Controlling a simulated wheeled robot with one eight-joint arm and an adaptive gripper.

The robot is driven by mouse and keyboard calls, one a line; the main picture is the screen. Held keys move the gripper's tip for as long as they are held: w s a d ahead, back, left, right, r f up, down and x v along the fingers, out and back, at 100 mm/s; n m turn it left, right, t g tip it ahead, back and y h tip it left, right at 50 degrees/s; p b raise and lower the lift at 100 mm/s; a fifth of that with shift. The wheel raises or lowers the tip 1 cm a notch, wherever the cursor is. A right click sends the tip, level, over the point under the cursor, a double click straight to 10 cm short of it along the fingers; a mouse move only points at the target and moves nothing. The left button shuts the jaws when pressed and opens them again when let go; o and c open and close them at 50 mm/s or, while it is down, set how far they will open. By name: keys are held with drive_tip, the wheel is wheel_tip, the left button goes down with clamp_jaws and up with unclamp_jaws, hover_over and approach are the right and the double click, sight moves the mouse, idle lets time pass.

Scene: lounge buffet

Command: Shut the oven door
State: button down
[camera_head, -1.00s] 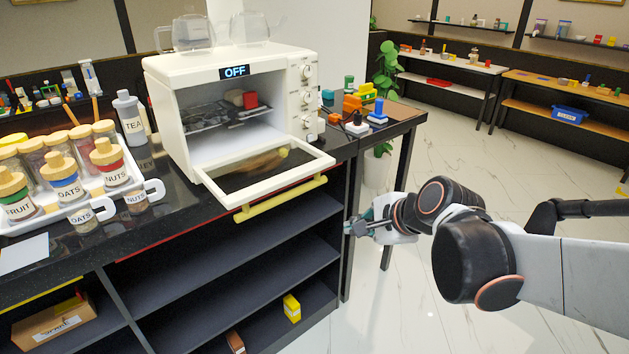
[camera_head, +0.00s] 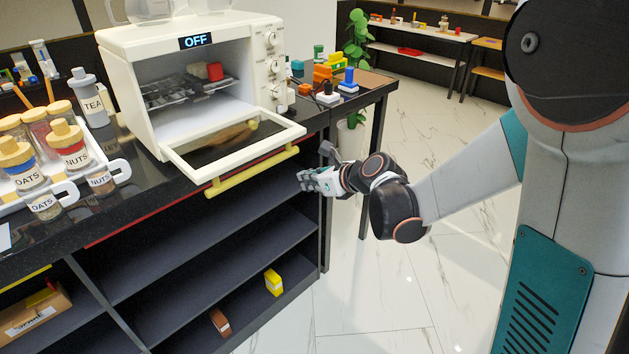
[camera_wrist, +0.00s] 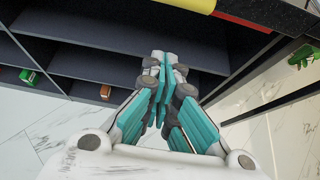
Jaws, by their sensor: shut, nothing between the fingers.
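The white toaster oven (camera_head: 122,72) stands on the black counter, its display reading OFF. Its door (camera_head: 178,162) hangs open, folded down toward the front, with a yellow handle bar (camera_head: 252,171) along its outer edge. Inside, a rack holds a red block and other small items. My gripper (camera_head: 303,181) is shut and empty, to the right of and slightly below the handle's right end, apart from it. In the wrist view my gripper (camera_wrist: 160,62) points toward the dark shelves, and the yellow handle (camera_wrist: 175,4) shows at the top edge.
A white tray (camera_head: 111,158) of labelled jars stands left of the oven. Small coloured objects (camera_head: 327,94) sit on the counter to the right. Open shelves (camera_head: 215,245) lie below, holding a yellow box (camera_head: 273,282). The marble floor (camera_head: 400,290) at right is clear.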

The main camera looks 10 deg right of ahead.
drive_tip(key=shift+w+a+r+b, duration=0.25)
drive_tip(key=shift+w+a, duration=0.25)
drive_tip(key=shift+w, duration=0.2)
drive_tip(key=shift+w+a+r+b, duration=0.25)
drive_tip(key=shift+w+a, duration=0.2)
drive_tip(key=shift+w, duration=0.25)
drive_tip(key=shift+w+a+r+b, duration=0.2)
drive_tip(key=shift+w+a+b, duration=0.1)
drive_tip(key=shift+w+a, duration=0.3)
drive_tip(key=shift+w+d, duration=0.1)
